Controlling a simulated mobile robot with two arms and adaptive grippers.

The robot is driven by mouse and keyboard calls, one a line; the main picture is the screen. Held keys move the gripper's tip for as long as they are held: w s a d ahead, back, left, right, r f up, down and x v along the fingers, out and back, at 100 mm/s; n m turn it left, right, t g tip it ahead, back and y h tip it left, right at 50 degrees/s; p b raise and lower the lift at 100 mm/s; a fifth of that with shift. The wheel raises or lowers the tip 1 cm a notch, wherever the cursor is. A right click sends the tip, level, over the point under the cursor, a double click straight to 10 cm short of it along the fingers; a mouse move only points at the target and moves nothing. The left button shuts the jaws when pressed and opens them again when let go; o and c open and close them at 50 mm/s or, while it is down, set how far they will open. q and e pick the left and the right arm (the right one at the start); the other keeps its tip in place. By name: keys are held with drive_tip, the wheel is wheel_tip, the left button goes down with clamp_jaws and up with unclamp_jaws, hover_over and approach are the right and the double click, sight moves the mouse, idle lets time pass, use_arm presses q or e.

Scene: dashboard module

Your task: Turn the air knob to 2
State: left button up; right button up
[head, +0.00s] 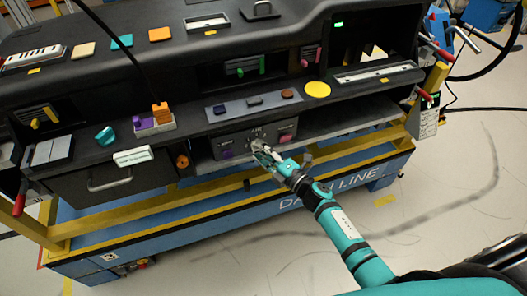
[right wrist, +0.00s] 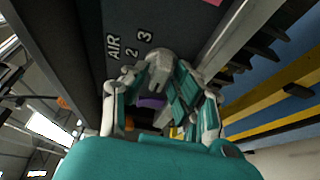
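The grey control panel (head: 234,150) with the AIR lettering is on the front of the dashboard module, below the upper shelf. In the right wrist view the word AIR (right wrist: 113,47) and the numbers 2 and 3 (right wrist: 138,44) show beside a pale grey piece (right wrist: 158,74), which looks like the air knob. My right gripper (head: 262,152) is at the middle of this panel and covers the knob in the head view. In the wrist view its fingers (right wrist: 160,88) lie on either side of the pale piece. Whether they press on it is unclear. My left gripper is out of view.
A purple knob (head: 226,154) and a pink button (head: 287,138) flank the gripper on the panel. An orange knob (head: 182,160) and a drawer handle (head: 110,181) are farther left. A yellow rail (head: 330,148) runs below.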

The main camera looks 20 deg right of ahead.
clamp_jaws()
drive_tip(key=shift+f, duration=0.1)
drive_tip(key=m+t+h+b, duration=0.2)
drive_tip(key=m+b, duration=0.1)
drive_tip(key=m, duration=0.4)
drive_tip(key=m+t+h+b, duration=0.2)
drive_tip(key=m+b, duration=0.1)
drive_tip(key=m, duration=0.4)
drive_tip(key=m+t+h+b, duration=0.2)
drive_tip(key=m+b, duration=0.2)
drive_tip(key=m, duration=0.3)
drive_tip(key=shift+a+f+m, duration=0.35)
drive_tip(key=shift+f+m, duration=0.05)
drive_tip(key=shift+m+h, duration=0.3)
drive_tip(key=shift+o, duration=1.6)
unclamp_jaws()
